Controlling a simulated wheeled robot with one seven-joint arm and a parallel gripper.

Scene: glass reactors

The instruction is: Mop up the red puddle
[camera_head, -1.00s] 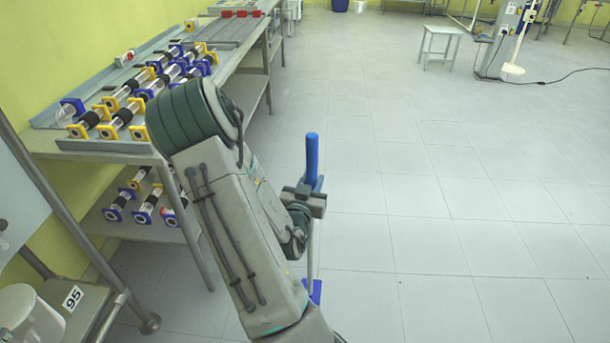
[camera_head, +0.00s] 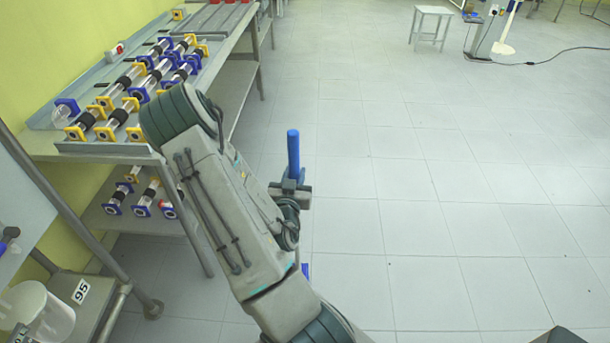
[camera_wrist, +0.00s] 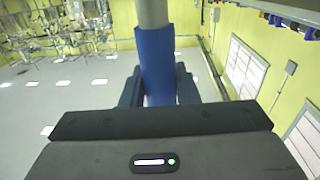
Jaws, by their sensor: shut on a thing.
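My gripper (camera_head: 290,188) is shut on the blue handle (camera_head: 293,152) of a long tool, which stands upright beside my arm in the head view. In the wrist view, the fingers of my gripper (camera_wrist: 158,88) close around the blue grip (camera_wrist: 156,50), and a grey pole (camera_wrist: 153,12) continues from it. A small blue part (camera_head: 305,269) at the lower end of the tool shows by my arm, mostly hidden. No red puddle shows in either view.
A metal table (camera_head: 100,151) at the left holds several glass tubes with blue and yellow end blocks, with more on its lower shelf (camera_head: 158,222). A white stool (camera_head: 431,25) stands far back. The tiled floor (camera_head: 430,200) on the right is widely clear.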

